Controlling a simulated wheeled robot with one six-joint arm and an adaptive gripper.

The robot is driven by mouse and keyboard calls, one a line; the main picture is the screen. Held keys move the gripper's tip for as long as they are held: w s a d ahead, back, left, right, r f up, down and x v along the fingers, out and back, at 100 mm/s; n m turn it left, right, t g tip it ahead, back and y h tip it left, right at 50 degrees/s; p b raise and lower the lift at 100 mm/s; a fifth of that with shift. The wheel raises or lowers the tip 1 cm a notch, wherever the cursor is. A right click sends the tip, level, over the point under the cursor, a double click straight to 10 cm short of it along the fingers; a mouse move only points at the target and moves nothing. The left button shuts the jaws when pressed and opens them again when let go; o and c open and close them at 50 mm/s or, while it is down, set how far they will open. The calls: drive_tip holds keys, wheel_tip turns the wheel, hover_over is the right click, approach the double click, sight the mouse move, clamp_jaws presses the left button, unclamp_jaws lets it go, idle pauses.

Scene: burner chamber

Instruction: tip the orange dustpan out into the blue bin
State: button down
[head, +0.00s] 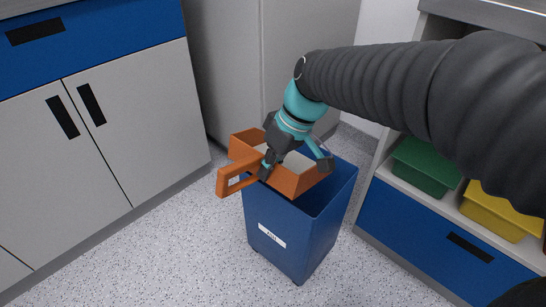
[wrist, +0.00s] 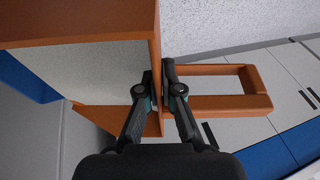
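The orange dustpan (head: 300,183) is over the open top of the blue bin (head: 290,232), overlapping its left and back part, with its handle (head: 232,182) sticking out to the left. It looks roughly level. My gripper (head: 266,170) is at the handle end. In the wrist view, the fingers (wrist: 159,88) are closed on either side of the dustpan's end wall (wrist: 157,45), beside the handle loop (wrist: 235,102). A pale grey surface shows inside the pan; I cannot tell whether any debris lies on it. The bin's inside is mostly hidden.
The bin stands on a speckled floor (head: 170,250). A grey and blue cabinet (head: 130,125) stands at left. A shelf unit at right holds a green tray (head: 425,168) and a yellow tray (head: 500,212). Floor in front of the bin is clear.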

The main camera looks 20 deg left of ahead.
drive_tip(key=shift+w+d+r+m+g+y+p, duration=0.2)
drive_tip(key=shift+w+r+g+y+p, duration=0.1)
drive_tip(key=shift+w+r+g+p, duration=0.6)
drive_tip(key=shift+w+d+r+m+g+y+p, duration=0.1)
drive_tip(key=shift+w+d+r+g+y+p, duration=0.2)
drive_tip(key=shift+r+p, duration=0.6)
drive_tip(key=w+d+r+m+g+y+p, duration=0.1)
drive_tip(key=w+d+r+g+y+p, duration=0.1)
drive_tip(key=w+r+g+p, duration=0.2)
drive_tip(key=shift+w+d+r+g+y+p, duration=0.25)
drive_tip(key=shift+w+g+p, duration=0.75)
drive_tip(key=shift+w+p, duration=0.95)
drive_tip(key=shift+s, duration=0.15)
drive_tip(key=shift+w+d+r+m+g+y, duration=0.1)
drive_tip(key=shift+w+d+g+y, duration=0.1)
drive_tip(key=shift+w+g, duration=0.35)
drive_tip(key=shift+w+d+r+m+g+y, duration=0.15)
drive_tip(key=shift+w+d+g, duration=0.1)
drive_tip(key=shift+w, duration=0.45)
drive_tip(key=shift+w+d+r+m+g+y, duration=0.1)
drive_tip(key=shift+w+d+g+y, duration=0.1)
drive_tip(key=shift+w+g, duration=0.35)
drive_tip(key=shift+w+t, duration=0.15)
drive_tip(key=shift+t, duration=0.1)
